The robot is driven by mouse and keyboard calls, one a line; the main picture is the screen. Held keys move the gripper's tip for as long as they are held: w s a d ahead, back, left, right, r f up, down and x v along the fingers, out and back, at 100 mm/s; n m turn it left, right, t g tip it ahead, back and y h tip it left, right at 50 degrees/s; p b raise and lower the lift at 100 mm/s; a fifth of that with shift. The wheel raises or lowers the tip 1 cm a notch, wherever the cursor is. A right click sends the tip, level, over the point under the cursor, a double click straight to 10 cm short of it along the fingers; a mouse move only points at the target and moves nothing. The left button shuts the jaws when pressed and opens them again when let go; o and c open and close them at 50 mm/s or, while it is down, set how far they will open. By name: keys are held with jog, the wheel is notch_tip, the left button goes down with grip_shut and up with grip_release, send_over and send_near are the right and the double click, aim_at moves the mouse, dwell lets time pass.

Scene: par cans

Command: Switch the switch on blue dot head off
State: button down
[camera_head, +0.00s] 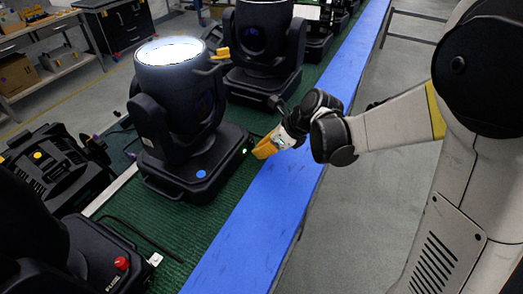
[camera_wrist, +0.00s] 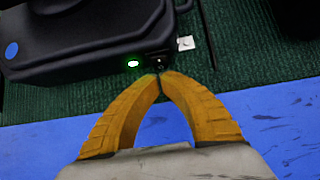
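The blue dot head (camera_head: 182,115) is a black moving light with a lit white top, on the green mat. Its blue dot (camera_head: 201,174) is on the base, and the dot also shows in the wrist view (camera_wrist: 12,50). A green light (camera_wrist: 133,63) glows on the base's side. A small dark switch (camera_wrist: 160,64) is right of that light, just beyond my fingertips. My gripper (camera_wrist: 160,78) has orange fingers with tips together, nothing visible between them. In the head view my gripper (camera_head: 262,153) is right of the base. I cannot tell if the tips touch the switch.
A blue strip (camera_head: 262,215) edges the green mat (camera_head: 220,219). Another black head (camera_head: 265,50) stands behind, and one with a red dot (camera_head: 121,263) is at front left. A yellow-dot unit (camera_head: 38,155) lies left. Grey floor (camera_head: 375,205) is open on the right.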

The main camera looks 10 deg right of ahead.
jog(key=shift+w+a+f+t+y+b, duration=0.3)
jog(key=shift+a+f+t+y+b, duration=0.25)
jog(key=shift+b, duration=0.5)
jog(key=shift+r+g, duration=0.15)
jog(key=shift+g, duration=0.1)
jog(key=shift+d+r+p, duration=0.1)
jog(key=shift+r+p, duration=0.1)
jog(key=shift+p, duration=0.1)
jog(key=shift+r+p, duration=0.45)
jog(key=shift+r, duration=0.25)
